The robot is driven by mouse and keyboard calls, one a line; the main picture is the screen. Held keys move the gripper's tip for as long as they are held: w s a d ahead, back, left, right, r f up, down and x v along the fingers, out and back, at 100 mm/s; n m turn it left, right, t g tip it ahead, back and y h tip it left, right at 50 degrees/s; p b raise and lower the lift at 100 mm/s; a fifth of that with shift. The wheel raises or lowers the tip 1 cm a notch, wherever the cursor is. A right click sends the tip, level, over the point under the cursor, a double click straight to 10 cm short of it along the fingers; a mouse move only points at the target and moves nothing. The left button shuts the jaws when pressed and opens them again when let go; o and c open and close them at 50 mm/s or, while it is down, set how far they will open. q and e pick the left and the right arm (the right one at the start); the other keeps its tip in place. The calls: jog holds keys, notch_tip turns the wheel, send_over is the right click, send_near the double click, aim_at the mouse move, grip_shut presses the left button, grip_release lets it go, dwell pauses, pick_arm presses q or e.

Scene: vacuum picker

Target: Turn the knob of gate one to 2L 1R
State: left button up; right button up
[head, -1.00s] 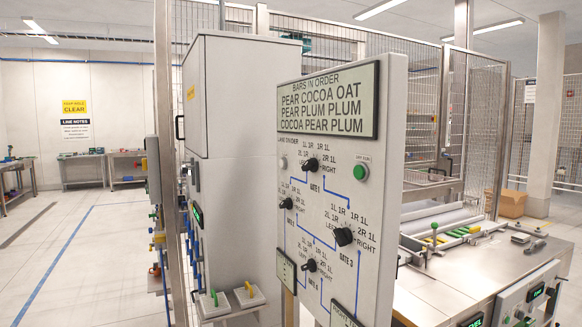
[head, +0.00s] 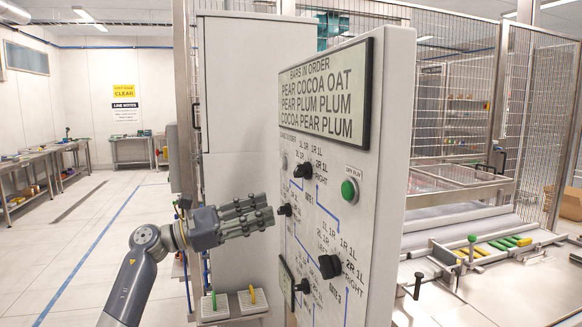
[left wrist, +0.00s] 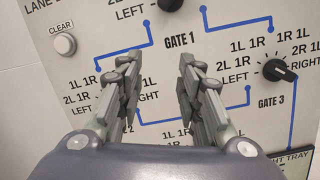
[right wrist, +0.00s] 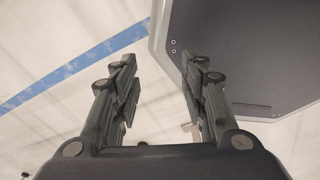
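The knob of gate one (head: 303,170) is the black upper knob on the white slanted panel (head: 372,190). In the left wrist view its lower edge shows at the top (left wrist: 170,4), above the GATE 1 label. Its setting cannot be read. My left gripper (head: 264,212) is open and empty, pointing at the panel. In the left wrist view its fingers (left wrist: 160,60) sit below that knob and partly cover the left part of the panel's markings. My right gripper (right wrist: 160,65) is open and empty, away from the panel, above the floor.
The gate 3 knob (left wrist: 275,69) is right of the left fingers. A clear button (left wrist: 64,44) is at left, and a green dry run button (head: 349,190) is near the panel's right edge. A grey cabinet (head: 240,130) stands behind. A metal worktable (head: 490,290) is at right.

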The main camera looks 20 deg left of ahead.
aim_at(295, 172)
pick_arm(q)
jog(key=s+a+r+m+g+y, duration=0.1)
jog(key=s+r+m+y, duration=0.1)
jog(key=s+r+m, duration=0.45)
jog(key=shift+m, duration=0.35)
jog(key=w+d+r+p, duration=0.1)
jog(key=w+d, duration=0.1)
jog(key=w+d+r+p, duration=0.1)
jog(key=w+d+p, duration=0.1)
jog(key=d, duration=0.1)
jog(key=w+d+r+p, duration=0.1)
jog(key=w+d, duration=0.1)
jog(key=w, duration=0.1)
jog(key=shift+d, duration=0.3)
jog(key=shift+w+d+p, duration=0.3)
jog(key=shift+d, duration=0.1)
jog(key=shift+f, duration=0.15)
pick_arm(e)
jog(key=r, duration=0.3)
jog(key=w+d+r, duration=0.1)
jog(key=shift+w+r, duration=0.1)
jog(key=shift+r, duration=0.3)
pick_arm(q)
grip_shut()
pick_arm(e)
jog(key=shift+a, duration=0.15)
